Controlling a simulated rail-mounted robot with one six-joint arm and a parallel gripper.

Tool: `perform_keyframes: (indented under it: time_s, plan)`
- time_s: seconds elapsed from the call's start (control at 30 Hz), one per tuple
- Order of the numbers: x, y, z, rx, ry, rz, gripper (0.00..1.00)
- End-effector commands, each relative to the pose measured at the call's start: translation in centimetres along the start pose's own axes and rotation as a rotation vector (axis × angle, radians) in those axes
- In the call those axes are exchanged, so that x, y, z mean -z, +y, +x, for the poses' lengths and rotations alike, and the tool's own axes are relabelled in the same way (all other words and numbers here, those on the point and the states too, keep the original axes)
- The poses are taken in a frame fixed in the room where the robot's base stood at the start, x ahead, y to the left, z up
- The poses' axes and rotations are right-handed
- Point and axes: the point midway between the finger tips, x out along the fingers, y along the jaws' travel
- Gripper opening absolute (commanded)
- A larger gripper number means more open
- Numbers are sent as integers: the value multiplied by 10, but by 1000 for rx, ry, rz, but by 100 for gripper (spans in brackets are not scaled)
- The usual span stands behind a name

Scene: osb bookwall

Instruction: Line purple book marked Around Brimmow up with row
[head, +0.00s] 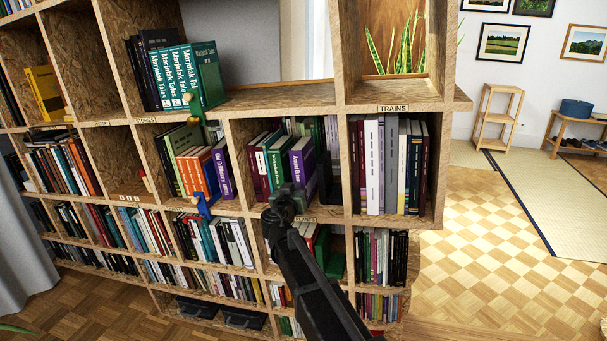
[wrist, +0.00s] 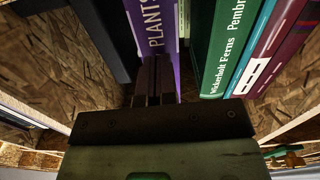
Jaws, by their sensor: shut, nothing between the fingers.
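The purple book (head: 302,165) stands upright at the right end of a short row in the middle compartment. Its spine lettering is partly legible in the head view. It appears to stick out a little past its neighbours. In the wrist view a purple spine (wrist: 150,30) reads "PLANTS", with green (wrist: 225,45) Wickerholt Ferns beside it. My gripper (head: 298,196) is shut and empty in front of the purple book's lower spine. Its fingers (wrist: 154,85) point at that spine in the wrist view; whether they touch it I cannot tell.
A dark upright piece (head: 326,178) stands right of the purple book. White and dark books (head: 374,165) fill the "TRAINS" compartment to the right, behind a wooden divider. Shelf boards lie above and below my gripper. A blue figure (head: 203,205) sits at the shelf edge on the left.

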Motion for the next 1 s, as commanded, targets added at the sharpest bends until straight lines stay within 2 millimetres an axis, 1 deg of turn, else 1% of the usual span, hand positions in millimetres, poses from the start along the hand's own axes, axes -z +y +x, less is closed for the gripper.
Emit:
perform_keyframes:
  time_s: [0.27,1.0]
  plan:
    - [0,0,0,0,0,0,0]
    - [0,0,15,0,0,0,0]
